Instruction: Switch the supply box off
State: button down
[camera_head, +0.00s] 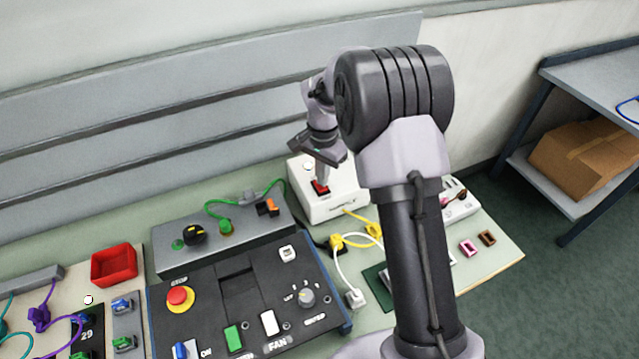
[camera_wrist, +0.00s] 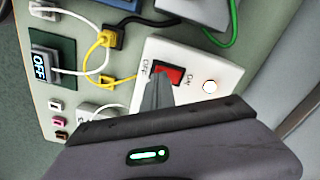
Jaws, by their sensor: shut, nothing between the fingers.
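The supply box is a white box (camera_head: 345,200) at the back of the bench, also in the wrist view (camera_wrist: 203,57). It carries a red rocker switch (camera_head: 319,190), seen in the wrist view (camera_wrist: 169,74) between the labels OFF at left and ON at right. A round pale lamp (camera_wrist: 209,87) sits beside ON. My gripper (camera_head: 322,178) is shut and empty, pointing down at the switch. In the wrist view its fingertips (camera_wrist: 157,88) overlap the switch's OFF-side edge. I cannot tell whether they touch it. The fingers hide part of the switch.
A small display (camera_wrist: 40,66) reads OFF. Yellow and white cables (camera_head: 352,240) lie in front of the box. A grey box (camera_head: 225,240) with a green cable and a black panel (camera_head: 245,300) with a red stop button stand left. My arm hides part of the bench at right.

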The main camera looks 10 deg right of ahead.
jog(key=shift+f+b, duration=0.75)
jog(key=shift+f, duration=0.25)
dwell(0.7)
notch_tip(320, 180, up, 7)
jog(key=p, duration=0.5)
jog(key=shift+f, duration=0.1)
